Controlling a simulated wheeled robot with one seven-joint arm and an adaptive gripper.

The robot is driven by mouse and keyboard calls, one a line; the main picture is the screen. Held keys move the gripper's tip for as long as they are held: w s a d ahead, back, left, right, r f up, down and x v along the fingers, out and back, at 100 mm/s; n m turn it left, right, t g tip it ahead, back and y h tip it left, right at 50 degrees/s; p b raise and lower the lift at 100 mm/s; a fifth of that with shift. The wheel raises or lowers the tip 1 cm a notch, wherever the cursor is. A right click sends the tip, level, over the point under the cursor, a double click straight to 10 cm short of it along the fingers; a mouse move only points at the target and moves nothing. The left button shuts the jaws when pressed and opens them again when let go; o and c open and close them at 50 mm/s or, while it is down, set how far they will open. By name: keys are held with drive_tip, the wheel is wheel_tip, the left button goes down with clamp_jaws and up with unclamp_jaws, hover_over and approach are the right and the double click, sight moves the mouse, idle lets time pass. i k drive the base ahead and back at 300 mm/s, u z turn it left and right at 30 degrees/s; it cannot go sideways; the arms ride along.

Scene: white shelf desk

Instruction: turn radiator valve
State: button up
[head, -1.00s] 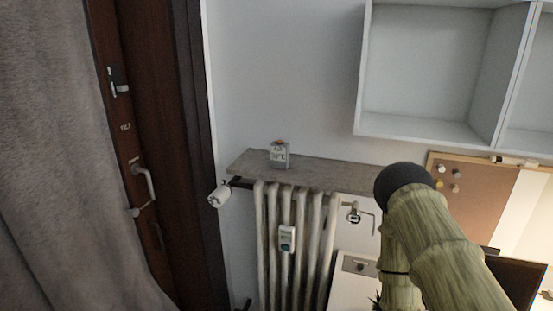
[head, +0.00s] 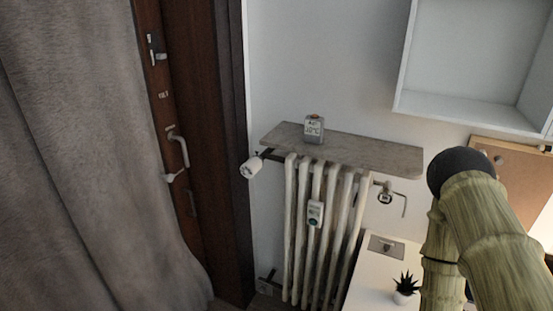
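The white radiator (head: 305,230) stands against the wall under a grey shelf slab. A white valve knob (head: 252,167) sticks out at its upper left end, close to the door frame. A small device with a display (head: 315,214) is fixed on the radiator's front. My arm shows at the right in the head view, with a bamboo-like surface and a dark round joint. My gripper is not in view, and nothing of mine is seen touching the valve.
A grey slab (head: 352,147) tops the radiator and bears a small box with a display (head: 314,129). A brown door (head: 190,120) and grey curtain (head: 75,160) stand left. A white desk (head: 366,284) with a potted plant (head: 405,288) is at lower right. A white wall shelf (head: 465,60) hangs above.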

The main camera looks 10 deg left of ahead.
sight(248, 169)
drive_tip(key=z, duration=2.9)
drive_tip(key=k, duration=0.75)
drive_tip(key=u, duration=4.05)
